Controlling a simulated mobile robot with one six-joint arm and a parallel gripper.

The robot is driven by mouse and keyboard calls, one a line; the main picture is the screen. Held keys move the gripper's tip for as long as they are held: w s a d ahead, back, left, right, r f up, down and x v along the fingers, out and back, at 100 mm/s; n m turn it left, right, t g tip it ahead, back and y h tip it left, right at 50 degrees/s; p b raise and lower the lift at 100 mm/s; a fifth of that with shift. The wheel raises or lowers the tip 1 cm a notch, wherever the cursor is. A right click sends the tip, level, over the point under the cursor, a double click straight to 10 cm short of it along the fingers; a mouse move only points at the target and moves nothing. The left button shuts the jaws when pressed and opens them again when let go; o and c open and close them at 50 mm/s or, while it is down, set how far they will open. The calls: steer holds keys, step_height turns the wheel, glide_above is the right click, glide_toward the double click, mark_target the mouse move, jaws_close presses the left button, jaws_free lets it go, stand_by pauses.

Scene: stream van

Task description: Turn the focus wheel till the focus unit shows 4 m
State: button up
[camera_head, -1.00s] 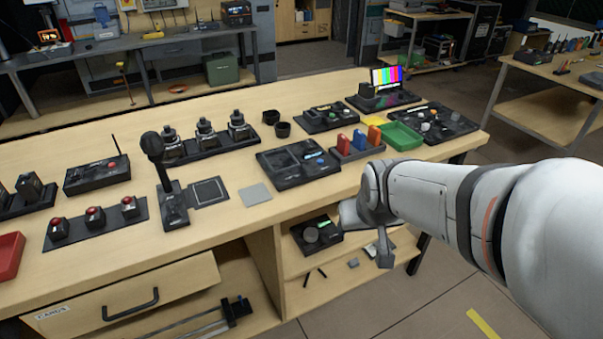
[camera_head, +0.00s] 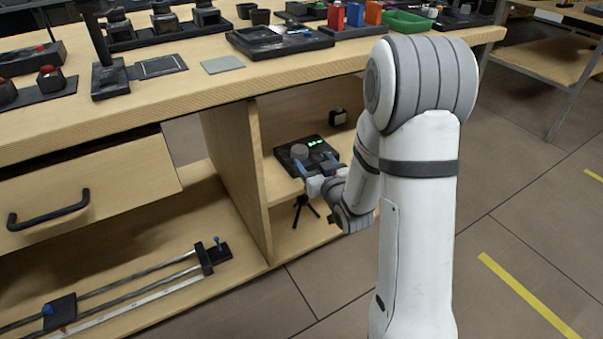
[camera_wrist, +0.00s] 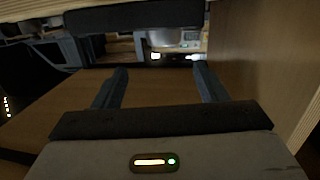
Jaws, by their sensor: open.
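The focus unit (camera_head: 288,162) is a dark box on the shelf inside the open cupboard in the head view. A round grey focus wheel (camera_head: 299,151) stands on its top. A small green display (camera_head: 315,141) glows beside the wheel; its reading is too small to make out. My gripper (camera_head: 314,162) is just in front of the unit, at the wheel's near side, with its bluish fingers spread. In the wrist view my gripper (camera_wrist: 163,76) is open with nothing between the fingers. Whether a finger touches the wheel or unit cannot be told.
An upright wooden panel (camera_head: 236,175) stands left of the unit, and the tabletop edge (camera_head: 200,96) overhangs above. A small dark item (camera_head: 338,117) lies behind the unit. A small tripod (camera_head: 304,208) stands below. Floor on the right is clear.

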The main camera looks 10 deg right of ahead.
mark_target(302, 155)
steer(key=shift+a+f+t+b, duration=0.2)
steer(key=shift+f+t+b, duration=0.25)
steer(key=shift+f, duration=0.8)
steer(key=shift+w+a+y, duration=0.1)
steer(key=shift+w+y, duration=0.05)
steer(key=shift+y, duration=0.25)
steer(key=b+x, duration=0.2)
steer(key=x, duration=0.5)
steer(key=shift+w+r, duration=0.1)
steer(key=shift+w, duration=0.15)
steer(key=shift+c, duration=0.5)
steer(key=c, duration=0.9)
steer(key=shift+h, duration=0.3)
